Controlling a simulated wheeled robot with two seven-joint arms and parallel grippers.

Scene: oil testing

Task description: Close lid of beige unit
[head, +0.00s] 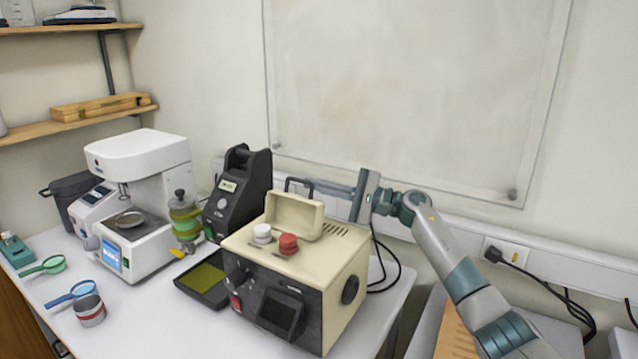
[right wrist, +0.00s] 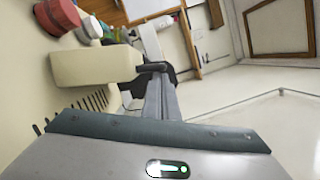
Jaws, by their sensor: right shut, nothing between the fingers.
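The beige unit (head: 338,268) stands on the white table with a dark front panel. Its beige lid (head: 293,214) is raised on top, behind a white knob (head: 262,233) and a red knob (head: 288,243). A dark handle (head: 299,183) sticks up behind the lid. My right gripper (head: 318,187) reaches in from the right behind the lid, its fingers shut and empty, with the tips at the handle. In the right wrist view the lid (right wrist: 95,66) and handle (right wrist: 152,67) lie just beyond the fingers (right wrist: 158,95). Whether they touch is unclear. My left gripper is not in view.
A black device (head: 238,195) and a green-yellow jar (head: 184,220) stand left of the unit. A dark tray (head: 203,283) lies beside it. A white instrument (head: 140,200) is further left. Black cables hang behind the unit's right side.

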